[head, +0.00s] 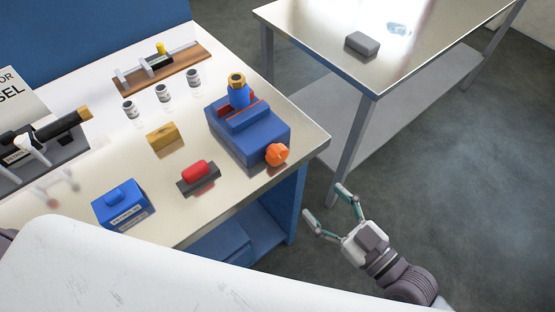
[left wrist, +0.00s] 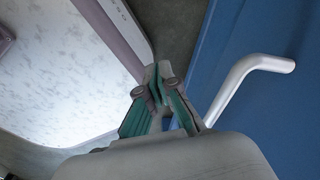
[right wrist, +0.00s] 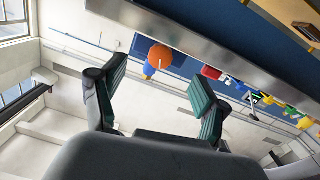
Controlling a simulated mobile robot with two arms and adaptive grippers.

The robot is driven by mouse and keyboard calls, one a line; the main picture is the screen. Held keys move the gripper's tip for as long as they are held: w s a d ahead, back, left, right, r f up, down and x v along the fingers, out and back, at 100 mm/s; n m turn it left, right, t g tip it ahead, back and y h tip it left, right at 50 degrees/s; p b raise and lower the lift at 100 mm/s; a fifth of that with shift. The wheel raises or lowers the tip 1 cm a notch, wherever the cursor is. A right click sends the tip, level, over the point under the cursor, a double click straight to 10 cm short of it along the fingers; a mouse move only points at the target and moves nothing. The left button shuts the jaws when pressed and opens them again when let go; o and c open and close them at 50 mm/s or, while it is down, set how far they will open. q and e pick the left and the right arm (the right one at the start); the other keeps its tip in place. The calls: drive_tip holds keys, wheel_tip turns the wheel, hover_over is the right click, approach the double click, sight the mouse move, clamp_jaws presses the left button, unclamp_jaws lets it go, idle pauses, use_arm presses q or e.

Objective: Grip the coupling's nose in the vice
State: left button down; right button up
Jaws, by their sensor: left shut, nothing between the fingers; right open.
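The blue vice (head: 246,135) stands at the right end of the pale bench, with an orange knob (head: 277,154) on its front. A blue coupling with a brass hexagonal top (head: 237,81) stands upright at the vice's far end, beside red parts; I cannot tell whether the jaws touch it. My right gripper (head: 324,201) is open and empty, off the bench's right edge and below the vice. In the right wrist view its fingers (right wrist: 155,80) are spread, with the orange knob (right wrist: 158,56) beyond. My left gripper (left wrist: 163,88) is shut and empty beside a blue panel, outside the head view.
On the bench (head: 240,189) are a blue box (head: 120,204), a red-and-black block (head: 198,177), a brass block (head: 162,137), several small jars and a wooden rack (head: 165,68). A metal table (head: 310,22) stands at the back right. A grey handle (left wrist: 250,82) juts near my left gripper.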

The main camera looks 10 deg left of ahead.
sight(281, 159)
drive_tip(key=shift+y, duration=0.4)
drive_tip(key=x, duration=0.4)
drive_tip(key=r+p+x, duration=0.1)
drive_tip(key=x, duration=0.3)
drive_tip(key=p+x, duration=0.1)
drive_tip(key=x, duration=0.3)
drive_tip(key=shift+s+a+r, duration=0.25)
drive_tip(key=shift+a+r, duration=0.1)
drive_tip(key=shift+w+a+f, duration=0.1)
drive_tip(key=shift+w+a, duration=0.25)
drive_tip(key=shift+a, duration=0.1)
use_arm(q)
drive_tip(key=shift+w+d+r, duration=0.3)
drive_tip(key=shift+d+r, duration=0.2)
drive_tip(key=shift+r, duration=0.15)
drive_tip(key=shift+w+d+r, duration=0.25)
drive_tip(key=shift+d+r, duration=0.25)
drive_tip(key=shift+r, duration=0.1)
